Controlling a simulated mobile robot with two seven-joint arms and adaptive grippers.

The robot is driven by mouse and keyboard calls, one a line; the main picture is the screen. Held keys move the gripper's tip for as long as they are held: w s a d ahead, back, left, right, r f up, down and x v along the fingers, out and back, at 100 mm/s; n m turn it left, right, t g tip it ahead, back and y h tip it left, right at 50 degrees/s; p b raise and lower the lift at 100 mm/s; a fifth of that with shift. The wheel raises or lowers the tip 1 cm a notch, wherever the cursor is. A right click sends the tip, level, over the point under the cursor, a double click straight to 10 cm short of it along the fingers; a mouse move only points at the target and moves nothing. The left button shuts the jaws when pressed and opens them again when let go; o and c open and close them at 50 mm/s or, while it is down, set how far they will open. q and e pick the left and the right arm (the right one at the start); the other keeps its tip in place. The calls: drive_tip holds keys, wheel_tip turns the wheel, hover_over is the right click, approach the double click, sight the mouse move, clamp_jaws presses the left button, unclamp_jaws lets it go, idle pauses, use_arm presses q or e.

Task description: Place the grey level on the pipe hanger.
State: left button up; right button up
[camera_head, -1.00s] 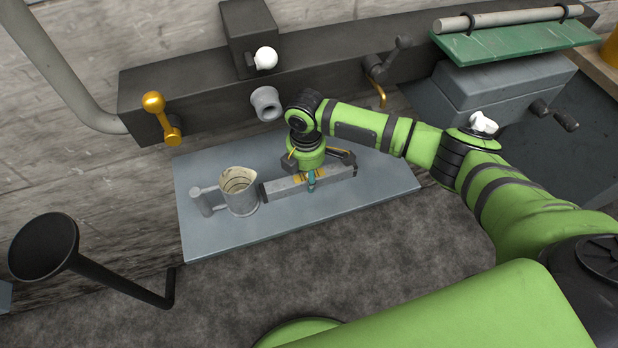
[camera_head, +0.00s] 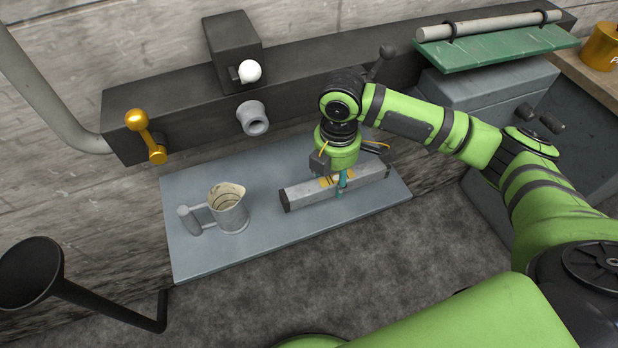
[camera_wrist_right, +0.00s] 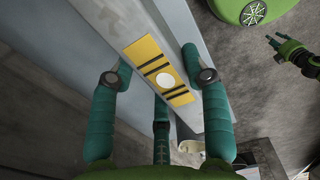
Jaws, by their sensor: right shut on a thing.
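The grey level (camera_head: 302,195) is a long grey bar with dark end caps and a yellow label. My right gripper (camera_head: 341,182) is shut around its middle, over the grey-blue shelf (camera_head: 240,254). In the right wrist view the fingers flank the level (camera_wrist_right: 135,25) on both sides of the label. I cannot tell how far the level is above the shelf. The likely pipe hanger is the pale pipe (camera_head: 490,26) in black brackets over a green board, at the upper right. My left gripper (camera_wrist_right: 285,48) seems to show small at the wrist view's right; its opening is unclear.
A grey measuring jug (camera_head: 229,212) stands on the shelf left of the level. Behind are a dark wall beam (camera_head: 190,112), a grey pipe stub (camera_head: 253,118) and a brass lever (camera_head: 147,135). A black funnel (camera_head: 32,270) is at lower left. A yellow container (camera_head: 603,46) is at far right.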

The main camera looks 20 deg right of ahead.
sight(348, 181)
drive_tip(key=shift+s+d+r, duration=1)
drive_tip(key=shift+s+d, duration=0.1)
drive_tip(key=shift+d, duration=0.05)
drive_tip(key=r+m, duration=0.1)
drive_tip(key=m, duration=0.1)
drive_tip(key=a+r+m, duration=0.1)
drive_tip(key=m, duration=0.2)
drive_tip(key=shift+s+a, duration=0.1)
drive_tip(key=shift+a, duration=0.1)
drive_tip(key=r+m, duration=0.1)
drive_tip(key=m, duration=0.3)
drive_tip(key=s+a+r+m, duration=0.1)
drive_tip(key=r+m, duration=0.1)
drive_tip(key=m, duration=0.3)
drive_tip(key=a+r+m, duration=0.1)
drive_tip(key=m, duration=0.3)
drive_tip(key=shift+s+a+r, duration=0.15)
drive_tip(key=shift+s+a, duration=0.1)
drive_tip(key=shift+s, duration=0.1)
